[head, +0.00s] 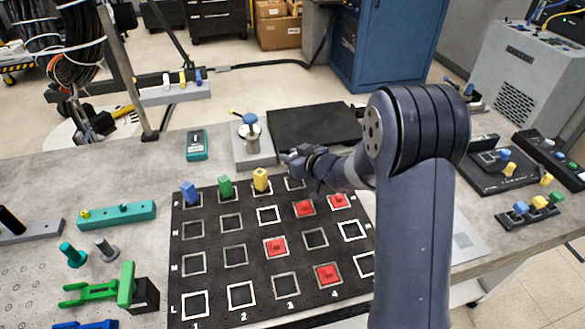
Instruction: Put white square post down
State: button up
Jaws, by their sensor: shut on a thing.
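My gripper (305,165) is at the back edge of the black grid board (215,290), above the fourth square of the back row (294,184). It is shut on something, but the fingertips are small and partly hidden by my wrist. The white square post cannot be clearly made out there. A blue post (188,194), a green post (225,187) and a yellow post (260,180) stand upright on the other back-row squares, left of my gripper. My arm covers the board's right side.
Red pieces (275,247) lie in several board squares. Behind the board are a black flat pad (315,124) and a grey stand with a knob (252,140). A teal box (197,145) is at back left, a green clamp (110,290) at front left. Small colored pegs (520,208) sit right.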

jog(key=shift+f, duration=1.75)
jog(key=shift+f, duration=0.1)
jog(key=o, duration=1)
jog(key=shift+b, duration=0.3)
jog(key=shift+r, duration=0.2)
jog(key=v, duration=1.2)
jog(key=shift+f, duration=0.15)
